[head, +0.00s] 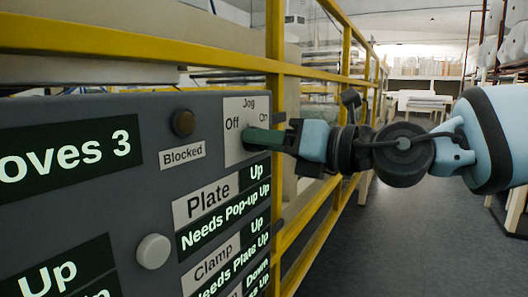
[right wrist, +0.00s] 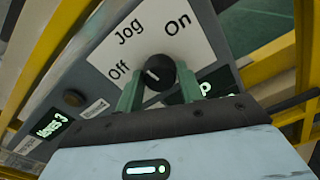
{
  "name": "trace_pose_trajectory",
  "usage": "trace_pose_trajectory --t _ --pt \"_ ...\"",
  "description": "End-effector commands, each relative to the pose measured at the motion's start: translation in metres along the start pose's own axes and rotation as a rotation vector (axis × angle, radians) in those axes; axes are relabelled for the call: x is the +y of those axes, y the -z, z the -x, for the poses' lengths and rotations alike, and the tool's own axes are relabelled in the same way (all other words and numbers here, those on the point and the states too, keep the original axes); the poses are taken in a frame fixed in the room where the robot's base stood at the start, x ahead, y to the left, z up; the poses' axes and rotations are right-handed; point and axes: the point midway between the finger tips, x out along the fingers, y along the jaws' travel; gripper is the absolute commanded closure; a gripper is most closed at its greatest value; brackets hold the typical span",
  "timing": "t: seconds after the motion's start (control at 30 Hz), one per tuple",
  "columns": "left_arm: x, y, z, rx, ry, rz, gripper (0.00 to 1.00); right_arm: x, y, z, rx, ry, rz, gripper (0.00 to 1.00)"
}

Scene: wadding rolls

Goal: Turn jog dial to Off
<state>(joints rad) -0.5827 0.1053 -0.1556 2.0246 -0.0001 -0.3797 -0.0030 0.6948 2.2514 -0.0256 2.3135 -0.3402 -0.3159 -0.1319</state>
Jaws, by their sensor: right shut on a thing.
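The black jog dial (right wrist: 160,72) sits on a pale label plate (right wrist: 112,55) marked Jog, with Off to its left and On to its upper right in the right wrist view. A short pale mark shows on the dial's face; I cannot tell exactly which label it points to. My right gripper (right wrist: 158,88) is shut on the dial, one green finger on each side. In the head view, my right gripper (head: 250,138) reaches the label plate (head: 234,112) from the right, and its fingers hide the dial. My left gripper is not in view.
The grey control panel (head: 157,110) carries a dark round lamp (head: 183,122) above the Blocked label, a pale round button (head: 153,251) and lit text displays. Yellow guard rails (head: 275,60) run behind the panel. The grey floor (head: 420,220) at right is open.

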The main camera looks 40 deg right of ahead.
Motion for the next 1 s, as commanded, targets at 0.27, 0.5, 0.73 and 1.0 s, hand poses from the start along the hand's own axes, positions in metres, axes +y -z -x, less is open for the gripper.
trace_pose_trajectory --t 0.27,0.5,0.73,1.0 --pt "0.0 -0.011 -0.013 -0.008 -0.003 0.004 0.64 -0.002 0.003 -0.001 0.001 0.001 0.228 0.86" --pt "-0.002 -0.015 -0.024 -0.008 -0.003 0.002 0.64 -0.001 0.002 -0.001 0.001 0.001 0.36 0.86" --pt "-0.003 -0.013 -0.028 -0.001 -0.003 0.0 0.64 0.0 0.0 0.0 0.0 0.0 0.42 0.86" --pt "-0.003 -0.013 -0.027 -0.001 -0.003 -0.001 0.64 0.0 0.0 0.0 -0.001 0.0 0.436 0.86"
